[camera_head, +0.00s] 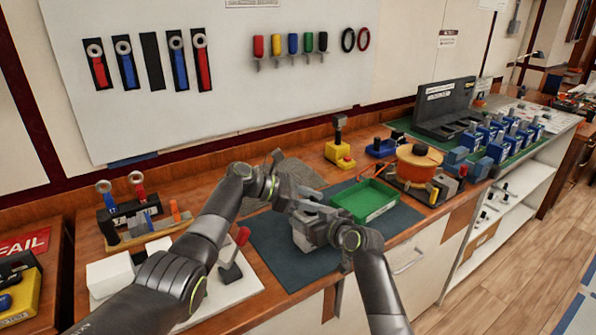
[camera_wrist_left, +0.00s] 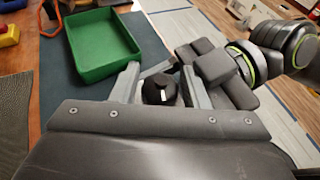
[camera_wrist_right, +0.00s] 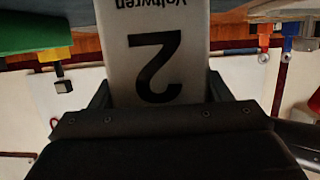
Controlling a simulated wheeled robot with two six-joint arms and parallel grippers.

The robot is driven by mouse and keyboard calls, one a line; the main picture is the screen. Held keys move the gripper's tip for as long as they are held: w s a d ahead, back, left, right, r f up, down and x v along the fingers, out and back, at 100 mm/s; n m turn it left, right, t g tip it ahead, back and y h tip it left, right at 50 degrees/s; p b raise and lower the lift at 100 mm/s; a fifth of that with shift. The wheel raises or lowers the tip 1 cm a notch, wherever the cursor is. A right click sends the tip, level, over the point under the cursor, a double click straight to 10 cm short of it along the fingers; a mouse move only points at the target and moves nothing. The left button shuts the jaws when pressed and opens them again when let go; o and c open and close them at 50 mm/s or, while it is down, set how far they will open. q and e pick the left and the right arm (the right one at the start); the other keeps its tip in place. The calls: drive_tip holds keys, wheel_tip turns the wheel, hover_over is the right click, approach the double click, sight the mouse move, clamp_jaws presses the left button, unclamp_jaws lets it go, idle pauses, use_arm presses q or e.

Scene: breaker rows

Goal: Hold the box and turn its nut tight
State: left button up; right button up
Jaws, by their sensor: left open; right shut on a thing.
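The box is pale grey, marked "2" and "Voltwren" on the face that fills the right wrist view (camera_wrist_right: 195,45). In the head view only a light part of it (camera_head: 303,244) shows under my grippers, above the dark mat. My right gripper (camera_wrist_right: 160,88) is shut on the box, one finger on each side. In the left wrist view a round black nut (camera_wrist_left: 159,88) with a small white mark sits between the fingers of my left gripper (camera_wrist_left: 160,80). Those fingers are open, on either side of the nut, with gaps visible. Contact cannot be told.
A green tray (camera_head: 363,199) lies just right of my grippers on the dark mat (camera_head: 277,252). An orange spool (camera_head: 418,160) and a yellow block (camera_head: 339,152) stand behind it. A white board (camera_head: 222,285) with a red-handled lever is at the left.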

use_arm(q)
drive_tip(key=shift+n+t, duration=0.3)
drive_tip(key=shift+n+t+y, duration=1)
drive_tip(key=shift+n+t, duration=1)
drive_tip(key=shift+t, duration=0.1)
drive_tip(key=shift+a+r+n+t+y, duration=0.15)
drive_tip(key=shift+n+t+y, duration=0.15)
drive_tip(key=shift+n+t, duration=0.35)
drive_tip(key=v, duration=1.2)
drive_tip(key=w+d+r+m+g+y, duration=0.1)
drive_tip(key=w+m+g, duration=0.15)
drive_tip(key=m, duration=0.75)
drive_tip(key=w+d+r+m+g+y, duration=0.15)
drive_tip(key=w+m, duration=0.25)
drive_tip(key=m, duration=0.7)
drive_tip(key=r+m+g+y, duration=0.1)
drive_tip(key=m, duration=0.5)
drive_tip(key=r+m+g+y, duration=0.1)
drive_tip(key=r+m, duration=0.1)
drive_tip(key=m, duration=0.5)
drive_tip(key=d+r+m+g+y, duration=0.1)
drive_tip(key=r+m, duration=0.1)
drive_tip(key=m, duration=0.5)
drive_tip(key=shift+s+r+m+g+y, duration=0.25)
drive_tip(key=shift+s+y, duration=0.1)
